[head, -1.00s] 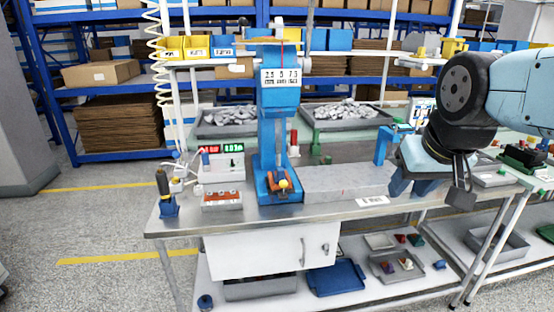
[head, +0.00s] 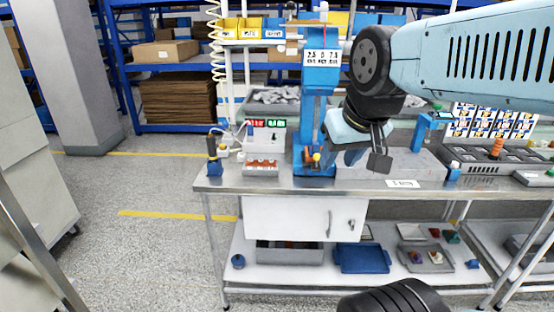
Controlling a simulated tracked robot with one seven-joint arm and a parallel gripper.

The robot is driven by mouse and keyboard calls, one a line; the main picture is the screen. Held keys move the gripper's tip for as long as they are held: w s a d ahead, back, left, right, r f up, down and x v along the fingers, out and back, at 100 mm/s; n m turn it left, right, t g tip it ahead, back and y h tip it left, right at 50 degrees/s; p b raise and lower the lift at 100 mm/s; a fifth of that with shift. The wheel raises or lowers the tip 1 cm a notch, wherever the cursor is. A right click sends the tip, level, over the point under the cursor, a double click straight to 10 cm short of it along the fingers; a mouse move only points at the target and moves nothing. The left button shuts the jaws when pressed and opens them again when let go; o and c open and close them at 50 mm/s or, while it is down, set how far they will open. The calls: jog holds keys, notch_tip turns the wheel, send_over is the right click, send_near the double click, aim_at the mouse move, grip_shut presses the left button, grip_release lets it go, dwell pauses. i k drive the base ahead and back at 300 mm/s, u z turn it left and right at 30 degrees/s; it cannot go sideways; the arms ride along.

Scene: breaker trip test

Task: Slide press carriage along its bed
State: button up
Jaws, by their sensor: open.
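The blue press (head: 319,90) stands upright on the workbench, with a number label at its top. I cannot clearly make out the bed under the carriage. My gripper (head: 343,158) points down just to the right of the carriage and is open, with nothing seen between its fingers. It hides part of the press's lower right side. Whether it touches the press cannot be told.
A grey flat block (head: 405,166) lies right of the press. On the left are a meter box with lit displays (head: 265,135), an orange terminal strip (head: 261,167) and a blue-based tool holder (head: 213,165). A blue frame (head: 426,130) stands right. The bench's front strip is mostly clear.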

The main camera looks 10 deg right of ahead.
aim_at(315, 166)
jog(key=u, duration=0.7)
jog(key=k, duration=1)
jog(key=z, duration=0.7)
jog(key=i, duration=1)
jog(key=z, duration=0.05)
